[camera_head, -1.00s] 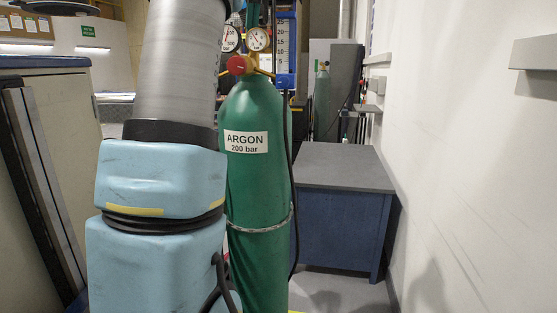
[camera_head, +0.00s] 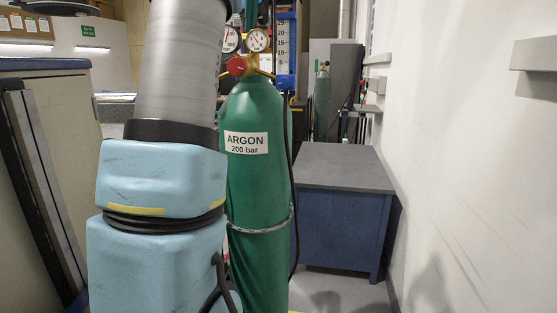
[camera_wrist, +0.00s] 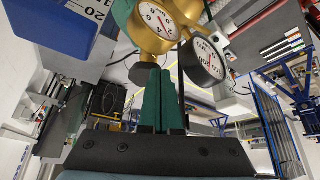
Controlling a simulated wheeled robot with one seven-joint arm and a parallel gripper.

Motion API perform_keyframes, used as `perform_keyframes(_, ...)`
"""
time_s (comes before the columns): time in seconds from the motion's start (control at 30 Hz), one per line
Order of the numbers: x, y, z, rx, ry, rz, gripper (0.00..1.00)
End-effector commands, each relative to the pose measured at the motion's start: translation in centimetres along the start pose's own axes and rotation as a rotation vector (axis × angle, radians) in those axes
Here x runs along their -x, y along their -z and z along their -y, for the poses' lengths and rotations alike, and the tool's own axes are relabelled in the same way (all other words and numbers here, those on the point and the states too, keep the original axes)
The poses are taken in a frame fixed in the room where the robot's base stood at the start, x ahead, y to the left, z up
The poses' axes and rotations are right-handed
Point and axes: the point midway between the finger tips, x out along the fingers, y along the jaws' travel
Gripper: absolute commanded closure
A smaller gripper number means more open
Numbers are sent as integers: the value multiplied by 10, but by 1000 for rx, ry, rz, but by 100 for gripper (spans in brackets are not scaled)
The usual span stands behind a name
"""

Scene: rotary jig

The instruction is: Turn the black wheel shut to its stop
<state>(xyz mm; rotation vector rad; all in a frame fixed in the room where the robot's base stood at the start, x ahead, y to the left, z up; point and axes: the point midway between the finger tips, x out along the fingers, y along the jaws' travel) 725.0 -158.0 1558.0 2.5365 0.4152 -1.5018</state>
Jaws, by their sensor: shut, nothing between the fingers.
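In the wrist view, the black wheel (camera_wrist: 143,73) shows as a dark disc beside the brass regulator body (camera_wrist: 183,12), partly behind my fingertips. My gripper (camera_wrist: 160,71) is shut and empty, its two green fingers side by side. The fingertips overlap the wheel's right edge in this view; I cannot tell whether they touch it. Two dial gauges, one white-faced (camera_wrist: 155,20) and one dark-rimmed (camera_wrist: 203,62), sit by the fingertips. In the head view, the black wheel is not clearly visible. The green argon cylinder (camera_head: 258,190) stands upright below the regulator, with a red knob (camera_head: 238,66) at its top.
A blue scale block (camera_head: 285,82) stands close right of the regulator; it also shows in the wrist view (camera_wrist: 60,24). A dark hose (camera_head: 292,190) runs down the cylinder. A blue cabinet (camera_head: 340,225) stands to the right, with a white wall (camera_head: 460,150) beyond.

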Motion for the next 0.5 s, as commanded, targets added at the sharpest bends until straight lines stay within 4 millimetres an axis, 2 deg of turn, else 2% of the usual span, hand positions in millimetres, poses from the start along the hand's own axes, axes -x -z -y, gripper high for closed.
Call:
perform_keyframes(0.3,28,17,0,1,0,0,100)
perform_keyframes(0.5,33,18,0,0,0,2,100)
